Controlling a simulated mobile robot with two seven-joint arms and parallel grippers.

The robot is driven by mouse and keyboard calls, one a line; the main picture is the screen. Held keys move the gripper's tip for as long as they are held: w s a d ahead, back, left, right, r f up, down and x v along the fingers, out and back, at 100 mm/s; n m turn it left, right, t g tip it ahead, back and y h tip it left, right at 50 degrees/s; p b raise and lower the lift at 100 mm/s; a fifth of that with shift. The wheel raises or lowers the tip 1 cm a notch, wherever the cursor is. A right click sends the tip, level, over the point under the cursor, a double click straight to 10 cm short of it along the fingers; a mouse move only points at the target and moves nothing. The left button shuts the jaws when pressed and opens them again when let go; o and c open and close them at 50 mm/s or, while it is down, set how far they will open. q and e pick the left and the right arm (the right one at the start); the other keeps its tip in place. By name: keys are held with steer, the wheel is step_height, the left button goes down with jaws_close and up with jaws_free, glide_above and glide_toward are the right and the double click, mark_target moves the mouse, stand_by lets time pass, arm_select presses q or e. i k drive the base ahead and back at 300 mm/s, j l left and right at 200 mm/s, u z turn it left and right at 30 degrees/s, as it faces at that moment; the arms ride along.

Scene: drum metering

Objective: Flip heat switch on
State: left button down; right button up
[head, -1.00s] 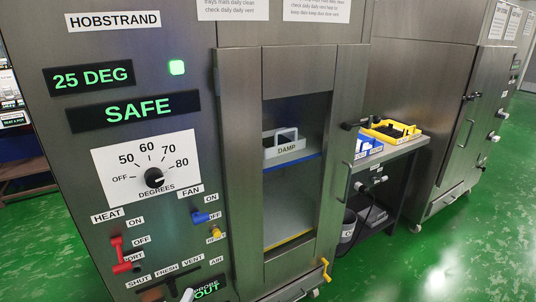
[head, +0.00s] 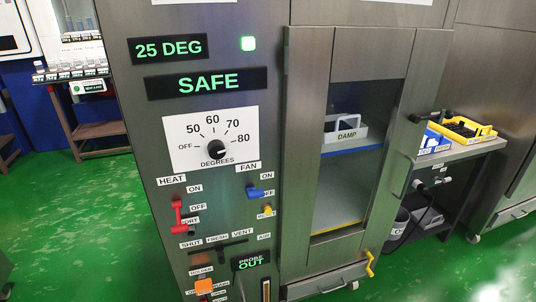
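The heat switch (head: 177,207) is a red lever at the left of the steel cabinet's front panel, under the HEAT label (head: 172,180). Its ON label (head: 195,188) is at the upper right and its OFF label (head: 198,207) is below that. The red tip sits about level with OFF. More red shows just below, by a partly hidden label ending in "ORT"; I cannot tell whether it is a separate part. Neither of my grippers is in view.
A blue fan switch (head: 261,192) and a yellow reset button (head: 267,210) are to the right. Above are a degrees dial (head: 217,150) and a SAFE display (head: 207,83). A slider slot and an orange part (head: 203,287) are below. Green floor lies open at left.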

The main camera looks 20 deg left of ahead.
mark_target(180, 228)
steer(key=u, duration=1.25)
